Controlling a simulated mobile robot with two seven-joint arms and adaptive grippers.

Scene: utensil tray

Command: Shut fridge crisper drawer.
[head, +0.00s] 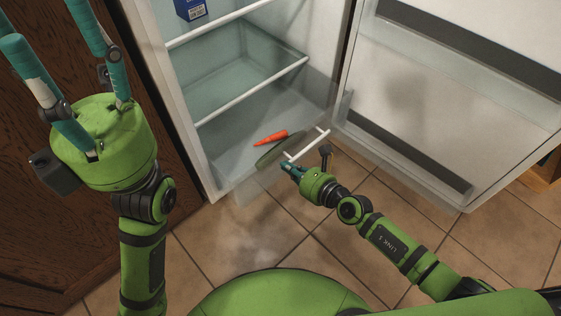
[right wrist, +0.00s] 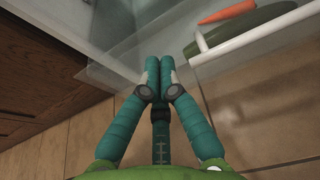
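The clear crisper drawer sits at the bottom of the open fridge, its front standing out past the fridge opening. Its white handle bar (head: 309,145) shows in the head view and at upper right in the right wrist view (right wrist: 250,27). An orange carrot (head: 271,138) and a green cucumber (head: 279,151) lie in the drawer. My right gripper (head: 290,168) is by the handle's near end; its fingers are together in the right wrist view (right wrist: 159,75), with nothing between them. Contact with the drawer is unclear. My left gripper (head: 40,20) is raised at the left, fingers spread and empty.
The fridge door (head: 440,95) stands wide open at the right. White-edged shelves (head: 250,92) are above the drawer, with a blue box (head: 190,9) on top. A dark wooden cabinet (head: 60,215) is at the left. Tiled floor (head: 290,240) lies clear in front.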

